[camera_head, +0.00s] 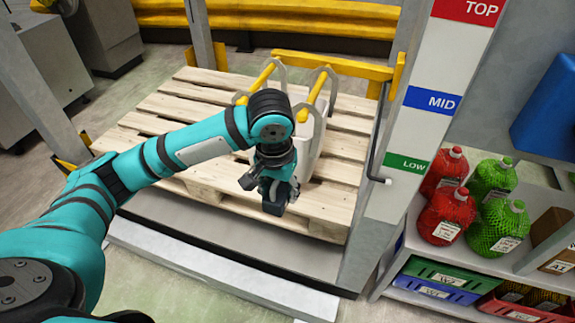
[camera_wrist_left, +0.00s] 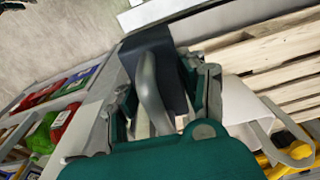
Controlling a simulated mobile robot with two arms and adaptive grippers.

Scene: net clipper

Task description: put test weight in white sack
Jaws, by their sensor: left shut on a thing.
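The white sack (camera_head: 303,158) stands on the wooden pallet, with grey loops and yellow bars at its top. It shows partly at the right in the left wrist view (camera_wrist_left: 238,108). My left gripper (camera_head: 275,188) is in front of the sack and hides part of it. It is shut on the test weight (camera_head: 273,208), a dark block with a grey curved handle. In the left wrist view the handle runs between the fingers (camera_wrist_left: 165,105) and the dark block (camera_wrist_left: 160,55) is beyond them. The weight is outside the sack. My right gripper is out of view.
The wooden pallet (camera_head: 165,105) lies inside a frame with a grey post (camera_head: 420,120) marked TOP, MID and LOW. Right of it, a shelf (camera_head: 540,195) holds red and green netted bottles (camera_head: 443,215) above green and red bins. A yellow rail (camera_head: 290,18) runs behind.

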